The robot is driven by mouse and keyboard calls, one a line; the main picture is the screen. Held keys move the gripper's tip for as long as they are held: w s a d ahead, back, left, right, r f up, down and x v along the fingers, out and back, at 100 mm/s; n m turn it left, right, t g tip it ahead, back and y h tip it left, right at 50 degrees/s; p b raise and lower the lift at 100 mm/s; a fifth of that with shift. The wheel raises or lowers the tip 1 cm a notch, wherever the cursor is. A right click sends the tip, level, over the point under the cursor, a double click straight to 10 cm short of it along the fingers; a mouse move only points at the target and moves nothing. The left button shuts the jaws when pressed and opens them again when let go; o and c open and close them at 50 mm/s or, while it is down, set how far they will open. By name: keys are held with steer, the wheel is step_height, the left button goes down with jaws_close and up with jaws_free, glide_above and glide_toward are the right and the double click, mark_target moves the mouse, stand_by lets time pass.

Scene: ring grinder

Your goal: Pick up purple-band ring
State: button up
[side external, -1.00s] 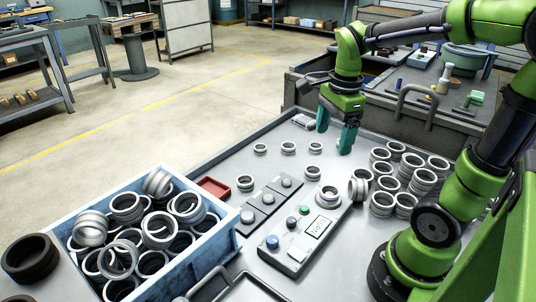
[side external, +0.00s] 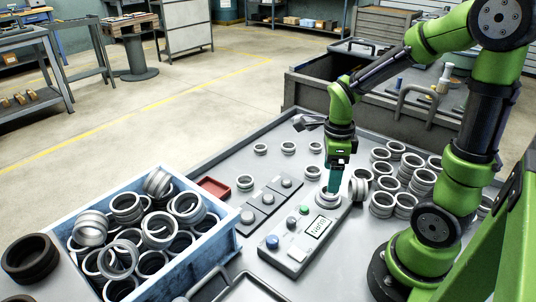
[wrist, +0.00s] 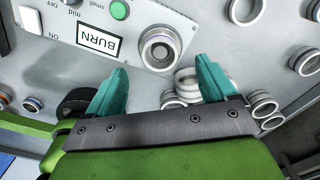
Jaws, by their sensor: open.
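A silver ring (side external: 326,201) sits on the right end of the grey control panel (side external: 284,254). In the wrist view this ring (wrist: 160,48) lies between and just beyond my fingertips. My gripper (side external: 334,188) points down close above the ring, its teal fingers partly overlapping it in the side view. In the wrist view my gripper (wrist: 160,66) is open with nothing between its fingers. Whether the fingers touch the ring cannot be told.
Several rings stand in stacks (side external: 420,178) right of the panel. A tilted ring (side external: 359,188) is beside the panel. Smaller rings (side external: 287,147) are spaced along the back. A blue-white crate (side external: 228,247) full of rings and a red tray (side external: 214,187) are on the left.

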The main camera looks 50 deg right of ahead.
mark_target(327, 199)
steer(key=shift+s+f, duration=0.15)
steer(key=shift+f, duration=2.6)
steer(key=shift+c, duration=0.5)
steer(key=c, duration=1.2)
